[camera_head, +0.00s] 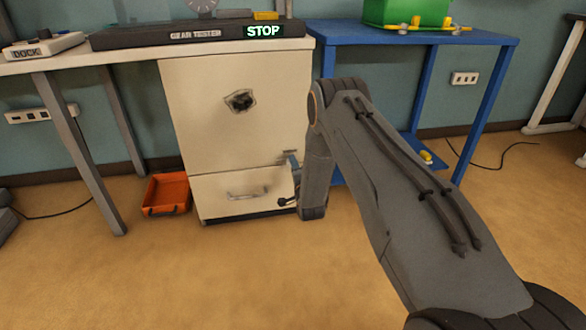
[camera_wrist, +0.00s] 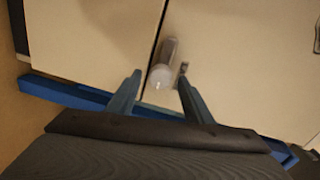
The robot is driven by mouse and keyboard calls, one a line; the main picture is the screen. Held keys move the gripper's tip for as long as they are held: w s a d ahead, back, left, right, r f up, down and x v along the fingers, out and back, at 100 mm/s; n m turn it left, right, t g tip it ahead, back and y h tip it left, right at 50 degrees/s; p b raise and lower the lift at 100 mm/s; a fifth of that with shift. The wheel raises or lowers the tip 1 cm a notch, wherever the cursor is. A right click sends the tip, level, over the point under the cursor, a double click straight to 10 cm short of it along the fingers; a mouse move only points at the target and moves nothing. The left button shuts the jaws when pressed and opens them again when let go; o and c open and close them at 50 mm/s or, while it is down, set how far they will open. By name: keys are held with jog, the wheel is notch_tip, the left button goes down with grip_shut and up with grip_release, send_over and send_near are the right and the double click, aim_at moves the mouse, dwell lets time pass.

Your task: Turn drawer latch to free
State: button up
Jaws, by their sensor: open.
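The drawer (camera_head: 240,193) is the low front of the white cabinet, with a grey bar handle, and looks closed. In the wrist view, a pale, rounded knob-like piece (camera_wrist: 165,58), which appears to be the latch, sits at the dark seam between two cabinet panels. My gripper (camera_wrist: 160,77) is open, with one blue-grey finger on each side of this piece. I cannot tell whether either finger touches it. In the head view, my gripper (camera_head: 289,180) is at the drawer's right edge, where my arm hides the latch.
A blue table (camera_head: 400,36) stands close on the right of the cabinet (camera_head: 230,125). An orange bin (camera_head: 167,194) lies on the floor at its left. A gear tester (camera_head: 195,34) showing STOP sits on top. The floor in front is clear.

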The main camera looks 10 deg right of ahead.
jog(key=s+p, duration=0.2)
jog(key=s, duration=0.5)
jog(key=shift+s+r, duration=0.25)
jog(key=shift+r, duration=0.05)
